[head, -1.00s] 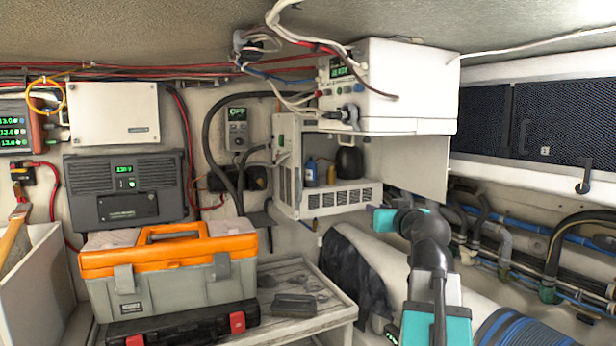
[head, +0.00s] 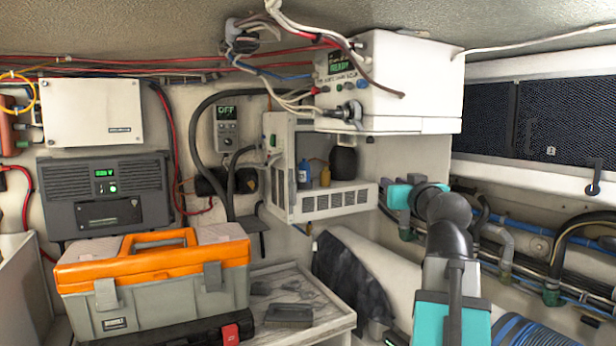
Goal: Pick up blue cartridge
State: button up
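A small blue bottle-like item (head: 304,174) stands on the shelf of the open white cabinet (head: 283,190), below the white box unit. It is the closest match I see to the blue cartridge, but it is too small to be sure. My arm with teal and black parts rises at the lower right. Its far teal end is right of the cabinet, apart from the blue item. I cannot make out my gripper's fingers.
An orange-lidded grey toolbox (head: 150,290) sits at the lower left. A dark flat tool (head: 288,315) lies on the bench (head: 335,318) to its right. The white box unit (head: 385,80) overhangs the cabinet. Hoses and a coiled blue hose (head: 510,332) fill the right side. The cabinet front is open.

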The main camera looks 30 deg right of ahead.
aim_at(304, 167)
jog(key=i, duration=1.25)
jog(key=u, duration=0.05)
